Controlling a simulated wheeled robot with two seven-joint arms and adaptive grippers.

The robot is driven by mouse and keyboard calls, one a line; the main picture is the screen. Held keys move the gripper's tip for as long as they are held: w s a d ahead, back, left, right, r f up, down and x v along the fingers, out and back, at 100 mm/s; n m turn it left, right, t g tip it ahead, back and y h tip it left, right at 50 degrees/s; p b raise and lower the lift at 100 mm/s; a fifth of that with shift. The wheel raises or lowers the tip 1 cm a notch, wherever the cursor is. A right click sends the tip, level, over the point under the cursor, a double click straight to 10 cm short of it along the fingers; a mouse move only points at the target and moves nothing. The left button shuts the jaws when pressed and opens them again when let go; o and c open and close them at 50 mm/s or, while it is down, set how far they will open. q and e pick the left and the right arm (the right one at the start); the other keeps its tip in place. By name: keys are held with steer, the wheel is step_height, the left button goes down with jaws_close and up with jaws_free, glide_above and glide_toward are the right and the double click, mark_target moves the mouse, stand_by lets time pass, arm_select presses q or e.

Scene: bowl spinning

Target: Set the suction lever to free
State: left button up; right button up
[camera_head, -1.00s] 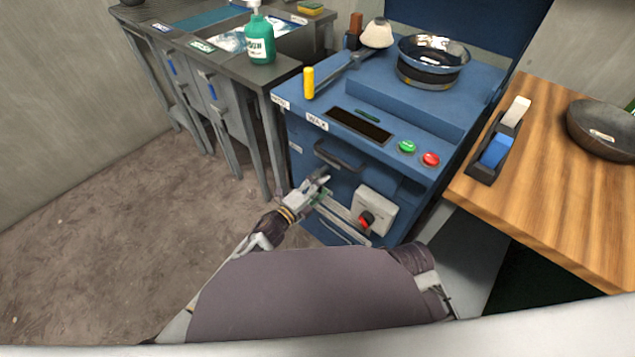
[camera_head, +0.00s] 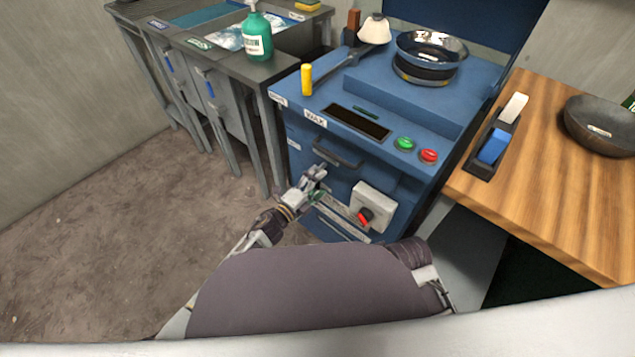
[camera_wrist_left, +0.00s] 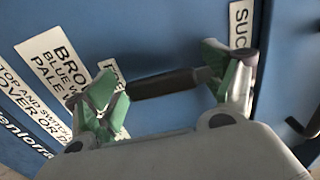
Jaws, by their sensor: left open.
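The suction lever (camera_wrist_left: 168,84) is a dark bar on the blue front of the machine, seen in the left wrist view. Its right end is close to the right finger and its left end close to the left finger. My left gripper (camera_wrist_left: 165,92) is open, with its green-padded fingers on either side of the bar. A partly covered label starting "FR" (camera_wrist_left: 112,72) is at the left and one starting "SUC" (camera_wrist_left: 240,20) is at the right. In the head view my left gripper (camera_head: 316,184) is at the machine's front, and the lever cannot be made out there. My right gripper is not in view.
The blue machine (camera_head: 405,158) has a drawer-like handle (camera_head: 338,153) above my gripper and a red knob (camera_head: 364,216) on a white box to its right. A wooden table (camera_head: 560,190) stands at right, a grey bench (camera_head: 225,65) at left. Floor at left is clear.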

arm_select(q)
steer(key=shift+a, duration=0.1)
steer(key=v, duration=1.2)
stand_by(0.9)
